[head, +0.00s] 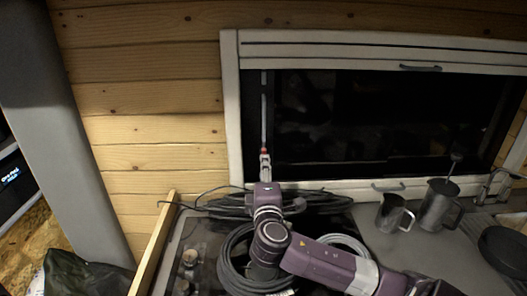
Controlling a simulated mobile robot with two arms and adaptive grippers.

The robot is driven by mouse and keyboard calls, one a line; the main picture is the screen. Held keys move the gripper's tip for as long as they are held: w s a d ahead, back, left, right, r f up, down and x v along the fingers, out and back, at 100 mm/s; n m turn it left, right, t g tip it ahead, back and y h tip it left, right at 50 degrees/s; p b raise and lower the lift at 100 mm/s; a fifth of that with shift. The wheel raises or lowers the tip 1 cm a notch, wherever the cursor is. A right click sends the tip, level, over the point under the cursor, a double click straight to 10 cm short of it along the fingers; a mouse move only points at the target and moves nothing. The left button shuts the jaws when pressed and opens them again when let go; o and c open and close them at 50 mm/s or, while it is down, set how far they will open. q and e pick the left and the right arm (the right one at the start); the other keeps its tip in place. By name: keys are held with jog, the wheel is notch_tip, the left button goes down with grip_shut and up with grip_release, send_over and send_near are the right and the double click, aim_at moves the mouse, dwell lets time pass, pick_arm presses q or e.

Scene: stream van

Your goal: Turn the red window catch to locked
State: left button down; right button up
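The window (385,120) has a pale frame and dark glass. A thin upright bar (264,108) runs down near its left side. The small red catch (265,150) shows at the bar's lower end, just above my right gripper (265,157). My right arm comes in from the lower right, and its grey fingers point up at the catch. The fingers and the catch overlap in this view. I cannot tell whether they touch or grip it, or which way the catch is turned. My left gripper is not in view.
Coiled black cables (231,262) lie on the counter below the window, around my arm. A metal jug (393,214) and a French press (438,205) stand to the right. A dark pan (505,250) and a tap (487,187) are at the far right. A wooden board edge (153,243) bounds the left.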

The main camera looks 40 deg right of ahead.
jog(key=shift+w+d+r, duration=0.2)
jog(key=shift+w+d, duration=0.1)
jog(key=shift+w, duration=0.05)
jog(key=p+x, duration=0.1)
jog(key=x, duration=0.3)
jog(key=shift+w+d, duration=0.2)
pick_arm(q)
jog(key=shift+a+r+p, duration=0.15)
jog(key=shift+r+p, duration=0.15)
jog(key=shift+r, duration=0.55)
pick_arm(e)
jog(key=shift+w+d+f, duration=0.1)
jog(key=shift+w+d, duration=0.3)
jog(key=shift+w, duration=0.1)
jog(key=shift+c, duration=0.2)
jog(key=c, duration=0.8)
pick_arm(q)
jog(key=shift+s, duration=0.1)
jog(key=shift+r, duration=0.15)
